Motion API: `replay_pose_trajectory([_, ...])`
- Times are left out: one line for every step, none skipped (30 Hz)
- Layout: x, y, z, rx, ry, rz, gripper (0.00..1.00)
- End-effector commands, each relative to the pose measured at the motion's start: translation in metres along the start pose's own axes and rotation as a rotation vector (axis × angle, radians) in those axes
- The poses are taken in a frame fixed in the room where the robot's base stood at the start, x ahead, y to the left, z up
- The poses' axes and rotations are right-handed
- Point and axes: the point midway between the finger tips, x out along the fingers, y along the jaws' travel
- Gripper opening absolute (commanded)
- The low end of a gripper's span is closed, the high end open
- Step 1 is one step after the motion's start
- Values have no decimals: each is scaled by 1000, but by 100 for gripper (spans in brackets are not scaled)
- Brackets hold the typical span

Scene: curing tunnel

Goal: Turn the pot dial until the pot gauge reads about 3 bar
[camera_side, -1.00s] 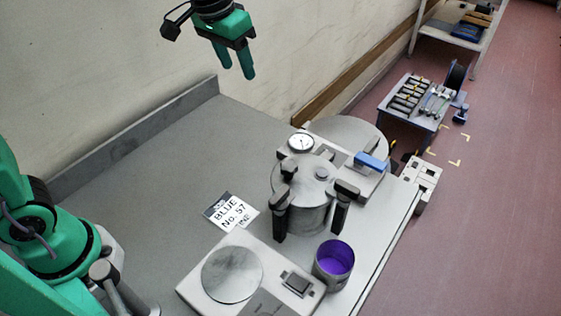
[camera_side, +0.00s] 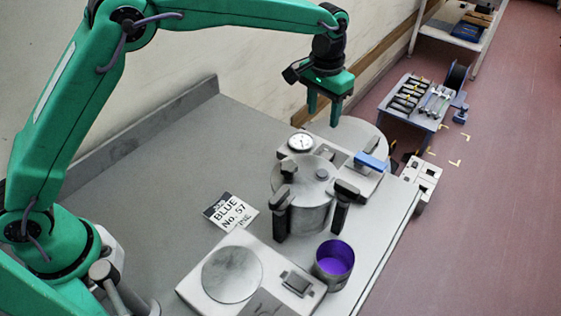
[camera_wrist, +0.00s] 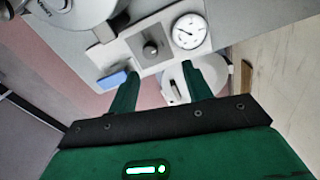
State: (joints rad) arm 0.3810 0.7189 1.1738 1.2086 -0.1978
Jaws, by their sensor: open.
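The pot gauge (camera_side: 301,142) is a round white dial face on the grey panel behind the metal pot (camera_side: 303,195). It also shows in the wrist view (camera_wrist: 189,31), where its numbers are too small to read. The pot dial (camera_wrist: 151,49) is a black knob on a square plate beside the gauge; it also shows as a dark shape in the side view (camera_side: 325,153). My gripper (camera_side: 323,118) is open and empty, pointing down above the back of the panel. In the wrist view its fingertips (camera_wrist: 161,74) appear just below the dial, apart from it.
A blue handle (camera_side: 371,161) lies right of the dial on the panel. Black clamps (camera_side: 341,205) stand around the pot. A cup with purple contents (camera_side: 334,261), a hot-plate-like unit (camera_side: 232,273) and a label card (camera_side: 231,212) are in front. The left bench is clear.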

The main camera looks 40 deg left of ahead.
Motion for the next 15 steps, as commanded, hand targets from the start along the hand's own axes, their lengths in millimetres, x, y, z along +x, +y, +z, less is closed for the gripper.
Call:
replay_pose_trajectory([9, 6, -3, 5, -9, -2, 50])
replay_pose_trajectory([13, 8, -5, 6, -13, -2, 50])
replay_pose_trajectory([17, 10, -7, 8, -17, -3, 50])
replay_pose_trajectory([21, 12, -8, 9, -21, -4, 50])
replay_pose_trajectory([23, 14, -9, 10, -23, -4, 50])
replay_pose_trajectory([26, 16, -10, 12, -25, -5, 50])
replay_pose_trajectory([27, 17, -10, 12, -27, -5, 50])
replay_pose_trajectory([29, 17, -10, 13, -29, -5, 50])
replay_pose_trajectory([30, 18, -11, 13, -30, -6, 50])
replay_pose_trajectory([30, 18, -11, 13, -30, -6, 50])
replay_pose_trajectory([30, 19, -11, 14, -31, -6, 50])
replay_pose_trajectory([30, 19, -11, 13, -30, -6, 50])
replay_pose_trajectory([30, 19, -11, 13, -30, -6, 50])
replay_pose_trajectory([30, 19, -11, 13, -30, -6, 50])
replay_pose_trajectory([31, 18, -11, 13, -30, -6, 50])
